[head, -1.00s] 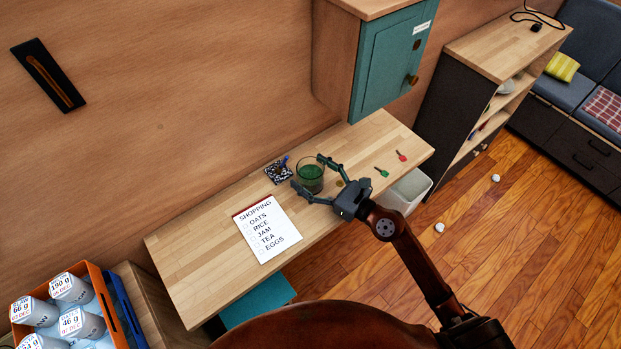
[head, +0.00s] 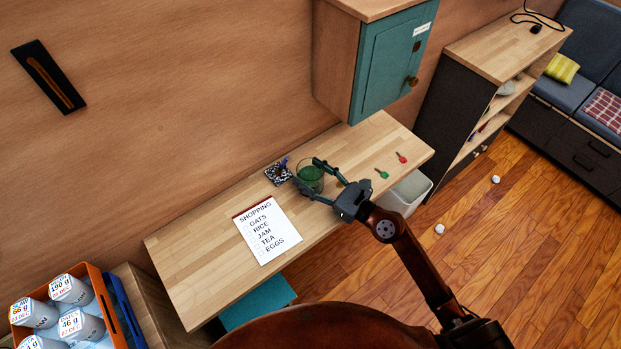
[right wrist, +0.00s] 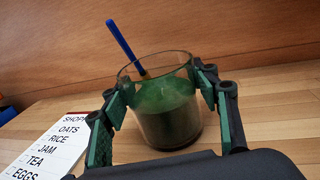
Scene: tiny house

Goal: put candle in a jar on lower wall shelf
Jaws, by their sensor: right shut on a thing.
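The candle in a jar (head: 310,179) is a clear glass with green wax, standing upright on the wooden wall-mounted surface (head: 200,262). It also shows in the right wrist view (right wrist: 168,115), between the finger pads. My right gripper (head: 311,180) is shut on the jar, with one finger on each side of it. In the right wrist view the gripper (right wrist: 160,98) has its green pads against the glass. My left gripper is not in view. I cannot tell which surface is the lower wall shelf.
A shopping list (head: 267,231) lies left of the jar. A patterned coaster (head: 277,173) with a blue pen-like thing is behind it. Green (head: 381,173) and red (head: 401,157) keys lie to the right. A teal cabinet (head: 390,62) hangs above. The surface's left part is clear.

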